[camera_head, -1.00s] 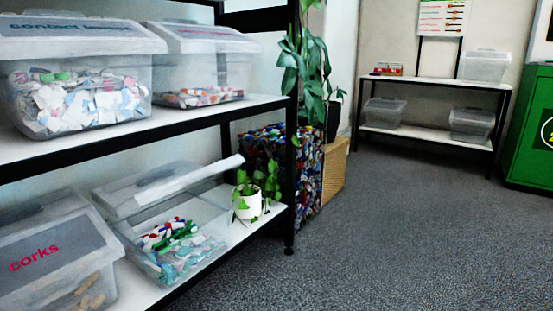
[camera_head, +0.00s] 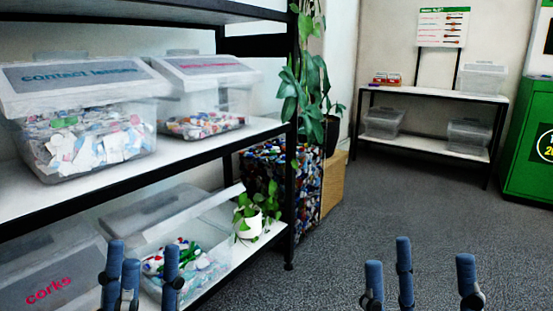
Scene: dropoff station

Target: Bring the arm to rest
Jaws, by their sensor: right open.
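My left gripper (camera_head: 142,264) shows at the bottom left. Its blue fingertips point up and stand apart, with nothing seen between them. It appears in front of the lower shelf and its open box. My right gripper (camera_head: 424,264) shows at the bottom right. It is open and empty, its blue fingertips pointing up over the grey floor. The rest of both arms is out of view.
A black-framed shelf (camera_head: 200,158) stands at left with boxes of contact lenses (camera_head: 82,140) and corks (camera_head: 60,270). A small potted plant (camera_head: 250,222) stands on its lower level. The carpet floor (camera_head: 330,240) is clear; a green bin (camera_head: 530,140) stands at right.

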